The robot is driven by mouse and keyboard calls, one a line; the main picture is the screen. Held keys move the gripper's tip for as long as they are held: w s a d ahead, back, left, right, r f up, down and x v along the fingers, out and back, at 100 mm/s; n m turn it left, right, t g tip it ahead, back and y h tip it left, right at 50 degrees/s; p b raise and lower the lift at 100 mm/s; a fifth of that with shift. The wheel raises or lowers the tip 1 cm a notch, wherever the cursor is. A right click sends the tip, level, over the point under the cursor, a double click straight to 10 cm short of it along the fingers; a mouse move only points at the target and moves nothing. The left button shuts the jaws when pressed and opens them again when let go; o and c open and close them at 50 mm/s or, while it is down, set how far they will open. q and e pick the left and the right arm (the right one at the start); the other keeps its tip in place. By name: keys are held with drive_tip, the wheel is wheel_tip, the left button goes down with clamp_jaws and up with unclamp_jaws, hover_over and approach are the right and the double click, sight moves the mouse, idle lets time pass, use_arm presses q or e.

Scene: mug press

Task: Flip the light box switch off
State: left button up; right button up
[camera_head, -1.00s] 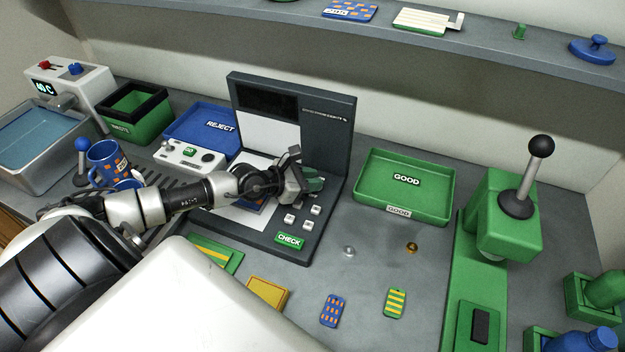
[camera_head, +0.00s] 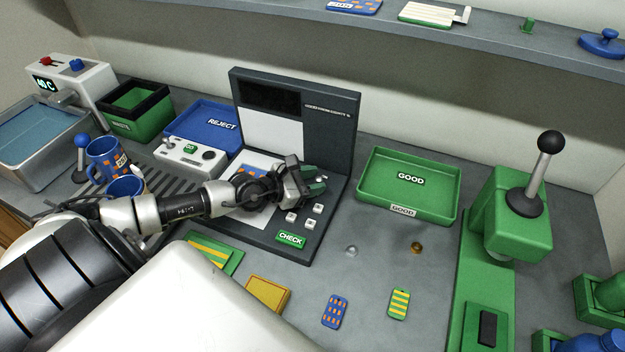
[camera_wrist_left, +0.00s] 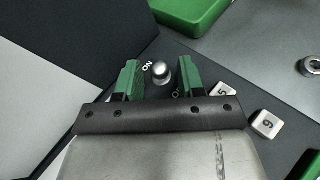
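The light box (camera_head: 347,125) is a dark grey L-shaped unit with a white upright panel and a base. Its switch (camera_wrist_left: 161,70) is a small silver knob, seen in the left wrist view beside an "ON" label; a second label is mostly hidden by a finger. My left gripper (camera_head: 311,182) is over the right part of the base. In the left wrist view its green fingers (camera_wrist_left: 158,82) are open, one on each side of the switch; I cannot tell whether either touches it. The head view does not clearly show the switch. My right gripper is not in view.
Number buttons (camera_head: 291,217) and a green CHECK button (camera_head: 290,239) sit on the base near the gripper. A patterned card (camera_head: 246,173) lies left of it. The green GOOD tray (camera_head: 452,213) stands to the right, the blue REJECT tray (camera_head: 190,112) behind left.

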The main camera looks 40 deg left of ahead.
use_arm(q)
drive_tip(key=shift+o, duration=0.4)
drive_tip(key=shift+s+a, duration=0.1)
drive_tip(key=shift+s, duration=0.15)
drive_tip(key=b+v, duration=0.1)
drive_tip(key=v, duration=0.6)
drive_tip(key=shift+b, duration=0.35)
drive_tip(key=shift+s+a+r, duration=0.1)
drive_tip(key=shift+s, duration=0.3)
drive_tip(key=shift+s+a+r+p, duration=0.25)
drive_tip(key=shift+s+r+p, duration=0.1)
drive_tip(key=shift+p, duration=0.15)
drive_tip(key=shift+s+a+r+p, duration=0.15)
drive_tip(key=shift+s+a+p, duration=0.2)
drive_tip(key=shift+s, duration=0.3)
drive_tip(key=shift+r, duration=0.1)
